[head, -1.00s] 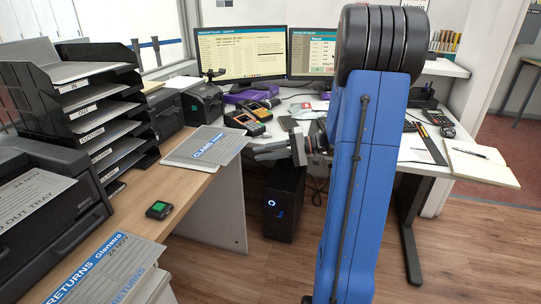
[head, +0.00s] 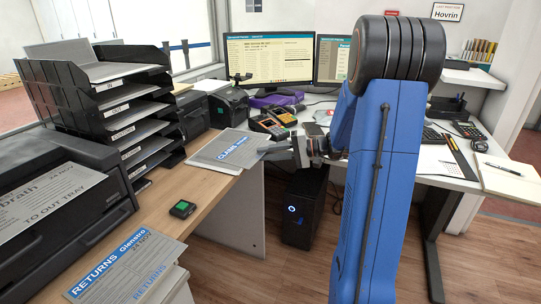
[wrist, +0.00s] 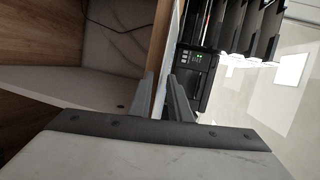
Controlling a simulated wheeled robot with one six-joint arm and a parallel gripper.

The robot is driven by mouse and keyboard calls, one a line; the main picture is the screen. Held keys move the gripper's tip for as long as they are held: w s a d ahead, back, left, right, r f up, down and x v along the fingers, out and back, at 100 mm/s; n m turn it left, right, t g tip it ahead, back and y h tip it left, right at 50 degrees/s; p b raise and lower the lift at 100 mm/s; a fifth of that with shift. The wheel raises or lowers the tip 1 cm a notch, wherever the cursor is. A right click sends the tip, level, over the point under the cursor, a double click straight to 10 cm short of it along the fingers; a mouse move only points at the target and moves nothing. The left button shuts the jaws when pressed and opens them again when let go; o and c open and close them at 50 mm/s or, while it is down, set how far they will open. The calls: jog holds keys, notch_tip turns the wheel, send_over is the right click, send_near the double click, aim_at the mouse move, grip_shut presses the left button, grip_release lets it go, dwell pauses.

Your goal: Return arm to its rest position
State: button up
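My blue arm (head: 383,185) stands upright right of centre in the head view, its dark rounded joint at the top. My gripper (head: 268,148) is at the end of the arm, beyond the blue link, close to the right edge of the "CLAIMS" folder (head: 228,149). Whether the fingertips clear the folder is hard to tell in the head view.
A black tray stack (head: 110,115) and a printer (head: 60,195) stand left on the wooden counter. Behind are monitors (head: 268,58) and card terminals (head: 268,124). A computer tower (head: 302,208) stands below.

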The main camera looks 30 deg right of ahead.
grip_shut()
dwell(1.5)
